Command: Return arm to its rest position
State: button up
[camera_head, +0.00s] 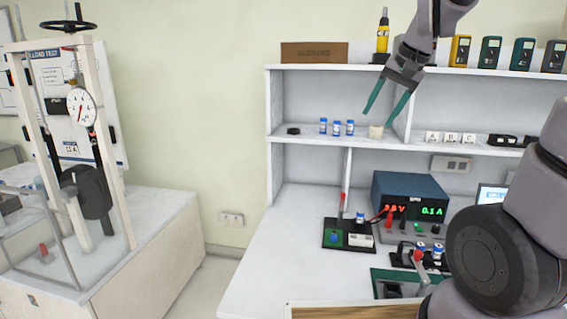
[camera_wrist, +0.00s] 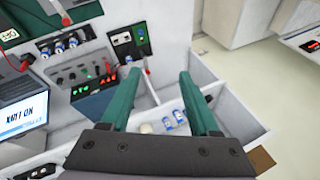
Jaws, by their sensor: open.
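My gripper (camera_head: 386,99) is raised in front of the shelf unit, near its upper compartments. Its two green fingers are spread apart with nothing between them, and they also show spread in the wrist view (camera_wrist: 160,90). My arm links show at the top and along the right side of the head view. A cream-coloured roll (camera_head: 376,131) stands on the middle shelf just below the fingertips, apart from them. Several blue-and-white small bottles (camera_head: 337,128) stand to its left on the same shelf.
The white shelf unit (camera_head: 269,105) rises behind the bench (camera_head: 262,260). A power supply (camera_head: 411,195) with red and green digits and small test boards (camera_head: 348,236) stand on the bench. A load-test frame (camera_head: 115,150) stands at left. The bench's left part is clear.

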jog(key=s+d+r+n+t, duration=0.1)
jog(key=s+r+t, duration=0.1)
jog(key=s, duration=1.1)
jog(key=shift+s+d+r+t+h, duration=0.2)
jog(key=shift+s+r+t+h, duration=0.15)
jog(key=shift+r, duration=0.3)
jog(key=g+h, duration=0.2)
jog(key=g, duration=0.5)
send_over(334, 235)
notch_tip(334, 235, down, 42)
notch_tip(334, 235, down, 11)
